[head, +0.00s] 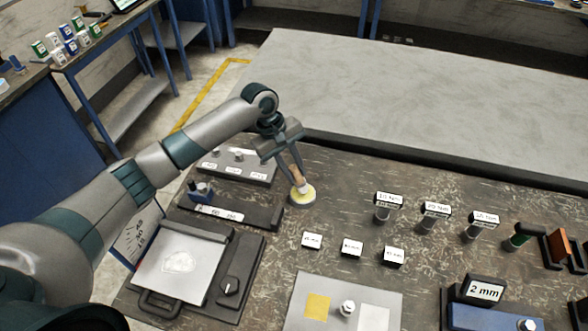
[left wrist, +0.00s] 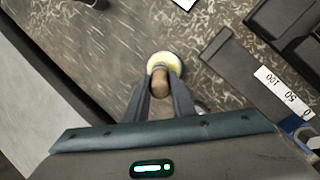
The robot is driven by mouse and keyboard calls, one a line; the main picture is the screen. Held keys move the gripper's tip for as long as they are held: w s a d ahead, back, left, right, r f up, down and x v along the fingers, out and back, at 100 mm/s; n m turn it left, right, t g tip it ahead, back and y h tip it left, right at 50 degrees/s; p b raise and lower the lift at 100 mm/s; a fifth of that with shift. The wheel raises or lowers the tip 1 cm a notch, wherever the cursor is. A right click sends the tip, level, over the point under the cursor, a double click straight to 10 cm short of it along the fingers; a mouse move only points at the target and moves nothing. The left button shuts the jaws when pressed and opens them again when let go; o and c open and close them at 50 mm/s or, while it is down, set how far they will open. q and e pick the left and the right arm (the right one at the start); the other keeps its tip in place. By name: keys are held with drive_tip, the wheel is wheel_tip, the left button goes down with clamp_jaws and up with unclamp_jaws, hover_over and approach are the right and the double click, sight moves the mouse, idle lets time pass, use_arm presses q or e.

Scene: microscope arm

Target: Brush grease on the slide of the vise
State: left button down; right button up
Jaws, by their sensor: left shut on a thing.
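My left gripper (head: 298,178) is shut on a brush with a wooden handle (head: 299,183). The brush points down at a small round tin of yellow grease (head: 302,198), and its lower end is in or just above the tin; I cannot tell which. In the left wrist view the brush handle (left wrist: 160,80) sits between the fingers, with the tin's pale yellow top (left wrist: 168,58) beyond it. A long dark fixture (head: 262,216) with a white numbered scale and a blue block, perhaps the vise, lies left of the tin. My right gripper is not in view.
Small labelled blocks (head: 351,247) and labelled posts (head: 436,212) stand right of the tin. A tray with a white sheet (head: 165,262) is at lower left, and a dark rack (head: 238,166) is behind the fixture. A pale mat (head: 336,318) is in front. A bare grey table (head: 420,95) stands behind.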

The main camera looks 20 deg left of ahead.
use_arm(q)
drive_tip(key=shift+f, duration=0.6)
idle(0.8)
idle(0.5)
drive_tip(key=shift+p, duration=0.4)
idle(1.1)
drive_tip(key=shift+s+f+p, duration=0.1)
drive_tip(key=shift+s+p, duration=0.05)
drive_tip(key=shift+p, duration=0.15)
idle(1.6)
wheel_tip(320, 180, up, 5)
drive_tip(key=p, duration=0.6)
drive_tip(key=shift+r+p, duration=0.85)
drive_tip(key=shift+r, duration=0.25)
idle(0.4)
